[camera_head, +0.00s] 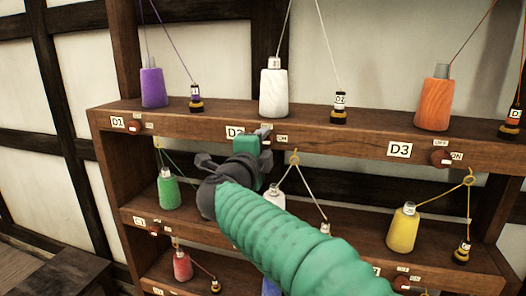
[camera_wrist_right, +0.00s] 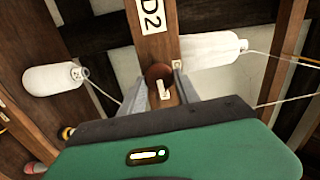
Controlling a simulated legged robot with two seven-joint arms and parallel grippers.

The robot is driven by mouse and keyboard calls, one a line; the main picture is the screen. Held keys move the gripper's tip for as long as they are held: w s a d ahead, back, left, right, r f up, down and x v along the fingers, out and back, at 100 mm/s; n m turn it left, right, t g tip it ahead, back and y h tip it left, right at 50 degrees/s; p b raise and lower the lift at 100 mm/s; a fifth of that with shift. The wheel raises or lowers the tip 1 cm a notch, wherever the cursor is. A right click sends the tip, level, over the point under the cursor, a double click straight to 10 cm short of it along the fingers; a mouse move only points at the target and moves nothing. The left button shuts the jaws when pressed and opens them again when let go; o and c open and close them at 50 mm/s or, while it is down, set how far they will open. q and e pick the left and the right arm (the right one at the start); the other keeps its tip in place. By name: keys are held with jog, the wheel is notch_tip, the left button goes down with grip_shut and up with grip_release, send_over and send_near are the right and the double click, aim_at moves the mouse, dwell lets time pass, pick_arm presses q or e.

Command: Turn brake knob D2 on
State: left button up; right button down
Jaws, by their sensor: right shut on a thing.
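The D2 label (camera_head: 234,131) sits on the front of the upper shelf board, partly covered by my right gripper (camera_head: 264,136). An ON tag (camera_head: 282,139) shows just right of the gripper. In the head view the gripper hides the D2 knob. In the right wrist view the brown round brake knob D2 (camera_wrist_right: 158,74) sits below its label (camera_wrist_right: 151,14), with a small white tag in front of it. The fingers of my right gripper (camera_wrist_right: 163,92) stand on both sides of the knob, shut on it. My left gripper is in neither view.
Knob D1 (camera_head: 134,126) is to the left and knob D3 (camera_head: 440,157) to the right on the same board. A white spool (camera_head: 273,92) stands above the gripper, with threads running upward. Lower shelves (camera_head: 345,231) carry more spools and threads close to my arm.

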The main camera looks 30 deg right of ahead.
jog(key=shift+m, duration=0.4)
jog(key=c, duration=1.2)
grip_release()
jog(key=shift+o, duration=1.2)
jog(key=shift+w+f, duration=0.1)
jog(key=shift+w+d, duration=0.1)
jog(key=shift+w, duration=0.05)
jog(key=b+v, duration=0.4)
jog(key=v, duration=1.2)
jog(key=shift+s+a+f, duration=0.1)
jog(key=shift+s+a, duration=0.15)
jog(key=shift+a, duration=0.05)
